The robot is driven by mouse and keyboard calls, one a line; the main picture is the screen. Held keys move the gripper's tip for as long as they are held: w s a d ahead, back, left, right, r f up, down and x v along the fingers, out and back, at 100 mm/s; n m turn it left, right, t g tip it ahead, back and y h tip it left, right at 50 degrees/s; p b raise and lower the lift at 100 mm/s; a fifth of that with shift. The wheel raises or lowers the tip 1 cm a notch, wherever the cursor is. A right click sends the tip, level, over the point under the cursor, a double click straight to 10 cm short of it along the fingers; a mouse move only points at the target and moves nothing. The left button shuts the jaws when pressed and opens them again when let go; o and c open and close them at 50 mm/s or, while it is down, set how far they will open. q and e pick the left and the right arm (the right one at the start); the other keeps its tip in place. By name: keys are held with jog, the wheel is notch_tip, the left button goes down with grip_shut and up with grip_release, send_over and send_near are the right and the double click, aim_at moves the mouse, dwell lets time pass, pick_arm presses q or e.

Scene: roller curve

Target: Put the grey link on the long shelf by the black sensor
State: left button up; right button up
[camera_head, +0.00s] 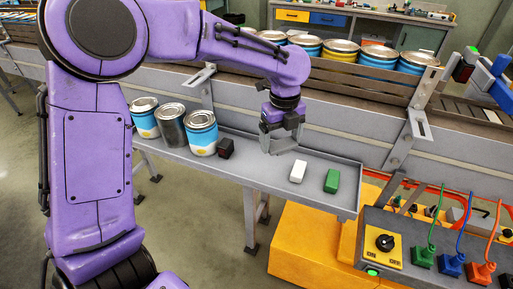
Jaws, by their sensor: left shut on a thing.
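The long shelf (248,173) is a grey tray-like ledge along the near side of the conveyor. The black sensor (226,148), a small dark block with a reddish side, stands on it just right of the cans. My left gripper (281,150) points down over the shelf, right of the sensor and left of a white block (297,171). It is shut on a grey piece, taken to be the grey link, which blends with the fingers and shelf. I cannot tell whether it touches the shelf. My right gripper is not in view.
Three cans (172,125) stand at the shelf's left part. A green block (332,181) lies right of the white one. More cans (376,57) stand on the conveyor behind. A control box (430,250) with coloured plugs is at lower right.

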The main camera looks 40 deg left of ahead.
pick_arm(q)
jog(key=p, duration=0.1)
send_over(261, 161)
jog(key=d, duration=0.1)
notch_tip(261, 161, down, 6)
jog(key=shift+s, duration=0.1)
jog(key=f+p, duration=0.1)
jog(key=f, duration=0.2)
jog(key=shift+s+a+f+p, duration=0.1)
jog(key=shift+a+p, duration=0.3)
jog(key=shift+a+f, duration=0.1)
jog(key=shift+f, duration=0.4)
jog(key=o, duration=0.8)
jog(key=shift+f, duration=0.1)
jog(key=shift+r+b, duration=1.15)
jog(key=shift+r, duration=5)
